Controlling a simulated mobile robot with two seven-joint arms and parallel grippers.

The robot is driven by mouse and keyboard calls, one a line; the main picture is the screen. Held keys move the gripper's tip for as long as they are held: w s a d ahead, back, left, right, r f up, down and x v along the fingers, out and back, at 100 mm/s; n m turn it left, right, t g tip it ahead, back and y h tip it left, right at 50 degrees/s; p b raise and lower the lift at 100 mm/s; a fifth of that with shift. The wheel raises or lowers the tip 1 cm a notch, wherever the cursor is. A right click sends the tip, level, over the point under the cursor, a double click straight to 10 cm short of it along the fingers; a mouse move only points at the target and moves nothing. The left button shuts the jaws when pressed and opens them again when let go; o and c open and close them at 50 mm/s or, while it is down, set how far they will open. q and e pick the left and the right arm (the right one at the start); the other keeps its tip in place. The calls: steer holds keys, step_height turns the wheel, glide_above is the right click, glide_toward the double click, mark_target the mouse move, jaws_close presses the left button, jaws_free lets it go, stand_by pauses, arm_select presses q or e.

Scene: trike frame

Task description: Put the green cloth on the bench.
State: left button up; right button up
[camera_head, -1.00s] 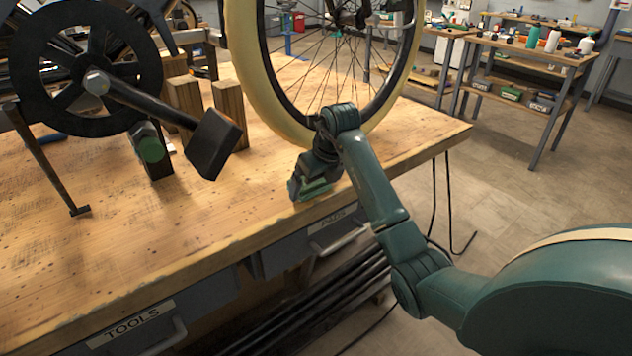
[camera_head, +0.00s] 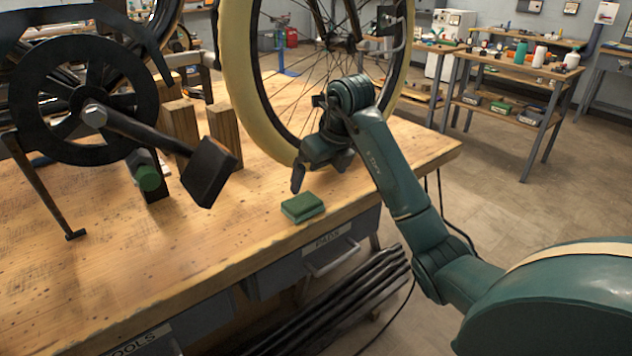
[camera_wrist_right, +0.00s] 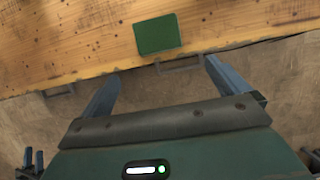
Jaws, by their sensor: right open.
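The green cloth (camera_head: 302,207), a small folded block, lies flat on the wooden bench (camera_head: 215,235) near its front edge. It also shows in the right wrist view (camera_wrist_right: 158,35), on the bench top (camera_wrist_right: 60,45). My right gripper (camera_head: 312,182) is open and empty, above and behind the cloth in the head view and not touching it. In the right wrist view its two fingers (camera_wrist_right: 160,85) are spread apart, with the cloth beyond the tips. My left gripper is not in view.
A bicycle wheel with a cream tyre (camera_head: 240,75) stands close behind my right gripper. A black crank and pedal (camera_head: 208,172), a chainring (camera_head: 82,98) and wooden blocks (camera_head: 180,125) are on the left. The bench front around the cloth is clear.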

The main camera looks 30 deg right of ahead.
steer(key=s+a+f+n+y, duration=0.25)
steer(key=a+y, duration=0.25)
steer(key=a, duration=0.4)
steer(key=s+a+f+n+y, duration=0.1)
steer(key=s+a+f+y, duration=0.25)
steer(key=a, duration=0.65)
steer(key=s+a+r+m+t+y, duration=0.65)
steer(key=s+m+y, duration=0.25)
steer(key=m+y, duration=0.15)
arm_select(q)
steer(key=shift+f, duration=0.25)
arm_select(e)
steer(key=s+d+f+m+t+h, duration=0.1)
steer(key=s+f+m+h, duration=0.3)
steer(key=m, duration=0.9)
steer(key=s+d+f+m+t+h, duration=0.2)
steer(key=s+f+m+h, duration=0.3)
steer(key=f+m+h, duration=0.6)
steer(key=d+m, duration=0.1)
steer(key=m, duration=0.2)
steer(key=shift+d+m, duration=0.2)
steer(key=shift+m, duration=0.1)
